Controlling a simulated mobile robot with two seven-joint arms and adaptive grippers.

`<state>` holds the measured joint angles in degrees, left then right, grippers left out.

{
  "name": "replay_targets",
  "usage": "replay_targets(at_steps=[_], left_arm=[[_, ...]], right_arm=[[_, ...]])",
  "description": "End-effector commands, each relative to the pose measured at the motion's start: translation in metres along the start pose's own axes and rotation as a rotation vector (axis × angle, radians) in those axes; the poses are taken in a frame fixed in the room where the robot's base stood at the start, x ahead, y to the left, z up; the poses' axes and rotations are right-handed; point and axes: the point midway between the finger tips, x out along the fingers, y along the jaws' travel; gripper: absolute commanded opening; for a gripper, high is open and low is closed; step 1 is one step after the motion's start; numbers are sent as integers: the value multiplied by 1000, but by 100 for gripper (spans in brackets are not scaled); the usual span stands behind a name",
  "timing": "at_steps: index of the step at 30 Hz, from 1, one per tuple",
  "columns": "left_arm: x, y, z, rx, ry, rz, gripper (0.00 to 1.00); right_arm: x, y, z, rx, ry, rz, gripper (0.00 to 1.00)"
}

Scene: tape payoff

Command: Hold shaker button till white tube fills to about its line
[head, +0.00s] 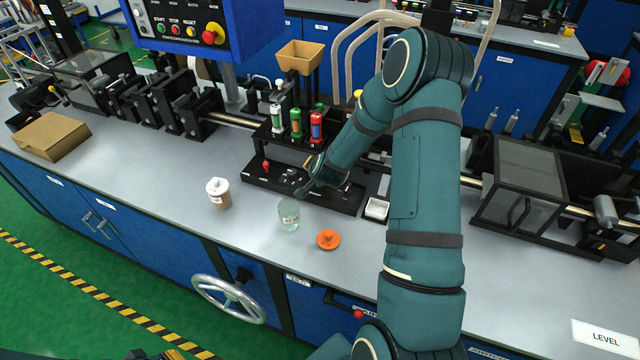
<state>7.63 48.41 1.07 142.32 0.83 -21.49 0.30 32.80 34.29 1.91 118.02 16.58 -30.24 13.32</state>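A black stand (262,131) in mid-bench holds three upright tubes. The white-capped tube (277,118) is at left, a green tube (296,124) in the middle and a red one (316,127) at right. The white tube's line and fill level are too small to read. A small red knob or button (266,166) stands on the base below the white tube; I cannot tell if it is the shaker button. My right gripper (306,185) is low over the right part of the base, right of that knob and below the red tube. Its finger gap is unclear. My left gripper is out of view.
A tan hopper (299,56) is above the stand. A white dish (377,209) is at right.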

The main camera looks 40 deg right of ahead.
Motion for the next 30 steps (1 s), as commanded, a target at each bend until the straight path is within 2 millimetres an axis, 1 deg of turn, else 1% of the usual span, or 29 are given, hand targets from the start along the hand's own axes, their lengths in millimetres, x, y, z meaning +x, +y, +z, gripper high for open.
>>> replay_targets(at_steps=[1,2,30], left_arm=[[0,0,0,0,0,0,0],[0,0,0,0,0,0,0],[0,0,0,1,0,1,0]], right_arm=[[0,0,0,0,0,0,5],[0,0,0,0,0,0,0],[0,0,0,0,0,0,0]])
